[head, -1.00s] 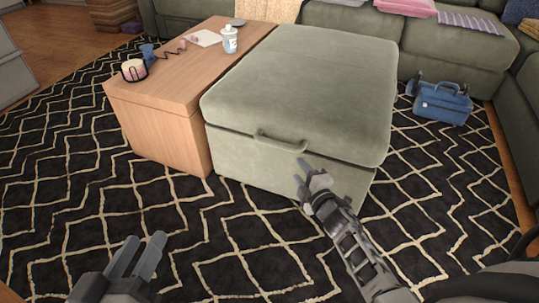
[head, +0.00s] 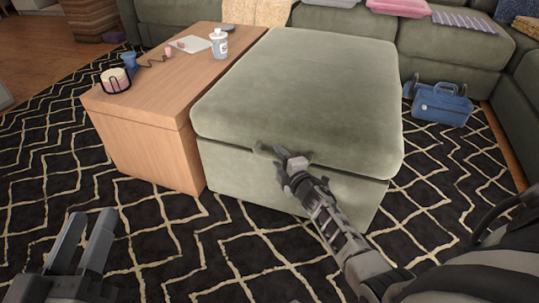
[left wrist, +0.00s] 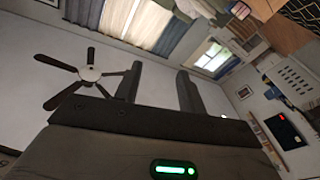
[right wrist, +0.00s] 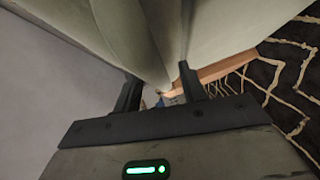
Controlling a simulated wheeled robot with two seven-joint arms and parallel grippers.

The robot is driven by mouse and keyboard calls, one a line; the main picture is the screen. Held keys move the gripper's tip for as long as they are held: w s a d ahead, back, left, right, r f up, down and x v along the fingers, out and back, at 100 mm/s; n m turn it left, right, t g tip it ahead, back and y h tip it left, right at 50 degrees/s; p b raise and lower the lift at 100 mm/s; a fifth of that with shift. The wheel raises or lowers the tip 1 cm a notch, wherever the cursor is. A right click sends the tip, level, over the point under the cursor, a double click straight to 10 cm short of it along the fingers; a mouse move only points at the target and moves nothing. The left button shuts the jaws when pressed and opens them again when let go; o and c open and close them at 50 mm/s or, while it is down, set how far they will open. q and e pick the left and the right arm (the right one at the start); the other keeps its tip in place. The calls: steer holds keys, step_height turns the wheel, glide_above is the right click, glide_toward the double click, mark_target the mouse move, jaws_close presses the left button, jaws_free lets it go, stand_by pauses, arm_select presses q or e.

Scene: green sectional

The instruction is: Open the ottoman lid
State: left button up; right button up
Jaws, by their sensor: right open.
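The green ottoman has a thick padded lid (head: 300,90) that lies shut on its box-shaped body (head: 235,178). My left gripper (head: 88,238) is open and empty over the rug, away from the ottoman. Its spread fingers show in the left wrist view (left wrist: 158,85).
A wooden table (head: 150,125) stands against the ottoman's left side, with a white bottle (head: 219,44), a candle holder (head: 116,80) and small items on it. A blue bag (head: 440,104) lies to the right. Green sofas (head: 455,55) stand behind. The patterned rug in front is clear.

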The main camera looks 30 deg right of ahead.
steer(key=shift+w+f, duration=0.1)
steer(key=shift+w, duration=0.4)
arm_select(q)
steer(key=shift+w+a+r+t, duration=0.1)
steer(key=shift+w+r+t, duration=0.2)
steer(key=shift+w, duration=0.1)
arm_select(e)
jaws_close()
arm_select(q)
steer(key=shift+r, duration=0.1)
arm_select(e)
steer(key=shift+r, duration=0.2)
